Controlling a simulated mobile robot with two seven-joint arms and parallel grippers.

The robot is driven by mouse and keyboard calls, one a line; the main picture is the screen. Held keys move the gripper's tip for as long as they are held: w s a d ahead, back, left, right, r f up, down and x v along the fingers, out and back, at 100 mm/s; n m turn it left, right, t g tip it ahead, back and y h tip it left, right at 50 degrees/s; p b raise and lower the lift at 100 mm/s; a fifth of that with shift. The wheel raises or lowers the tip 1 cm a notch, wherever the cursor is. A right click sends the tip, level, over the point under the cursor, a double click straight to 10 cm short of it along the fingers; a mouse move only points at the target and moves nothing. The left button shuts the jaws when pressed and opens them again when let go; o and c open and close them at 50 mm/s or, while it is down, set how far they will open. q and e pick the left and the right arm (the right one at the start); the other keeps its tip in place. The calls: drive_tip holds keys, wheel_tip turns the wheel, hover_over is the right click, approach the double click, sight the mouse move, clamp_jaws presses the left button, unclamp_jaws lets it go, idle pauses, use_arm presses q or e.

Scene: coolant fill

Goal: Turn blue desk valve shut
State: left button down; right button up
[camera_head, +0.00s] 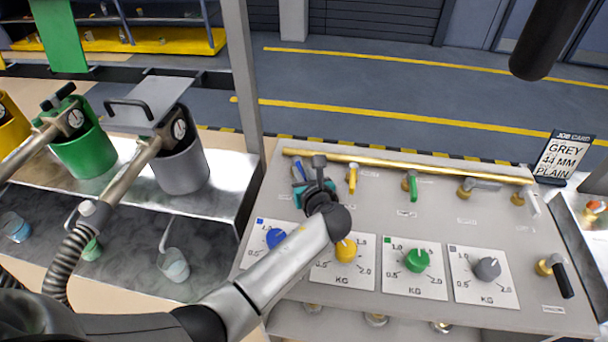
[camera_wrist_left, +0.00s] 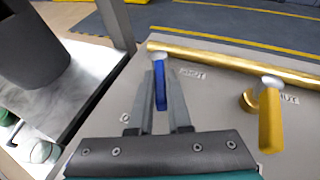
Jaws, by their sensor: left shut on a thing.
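The blue desk valve handle (camera_head: 297,171) is at the left end of the brass pipe (camera_head: 400,166) on the grey desk. In the left wrist view the blue handle (camera_wrist_left: 160,86) stands between my left gripper's fingers (camera_wrist_left: 162,80), pointing away from the pipe toward the gripper. My left gripper (camera_head: 311,168) is shut on the blue handle. In the head view the gripper partly hides the handle. My right gripper is not in view.
Yellow (camera_head: 352,178), green (camera_head: 412,187), grey (camera_head: 482,184) and white (camera_head: 532,203) valve handles follow to the right. Blue, yellow, green and grey dials line the desk front. A black-handled lever (camera_head: 562,279) is at front right. A job card (camera_head: 563,157) reads GREY 44 MM PLAIN.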

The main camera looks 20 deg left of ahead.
use_arm(q)
drive_tip(key=shift+w+d+n+g+y, duration=0.2)
drive_tip(key=shift+d+n+g+y, duration=0.2)
drive_tip(key=shift+n, duration=0.1)
drive_tip(key=shift+w+d+f+n+g+y+b, duration=0.1)
drive_tip(key=shift+w+n+g+y+b, duration=0.15)
drive_tip(key=shift+n+g+y+b, duration=0.5)
drive_tip(key=shift+w+d+n+g+y, duration=0.1)
drive_tip(key=shift+n+g+y, duration=0.25)
drive_tip(key=shift+n, duration=0.2)
drive_tip(key=shift+w+n+g, duration=0.1)
drive_tip(key=shift+n+g, duration=0.2)
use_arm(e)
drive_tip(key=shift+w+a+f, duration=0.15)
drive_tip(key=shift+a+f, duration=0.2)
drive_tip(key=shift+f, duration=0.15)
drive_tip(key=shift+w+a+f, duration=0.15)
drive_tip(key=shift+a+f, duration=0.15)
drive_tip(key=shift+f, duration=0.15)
use_arm(q)
drive_tip(key=c, duration=0.9)
unclamp_jaws()
drive_tip(key=shift+y, duration=0.3)
drive_tip(key=shift+o, duration=0.2)
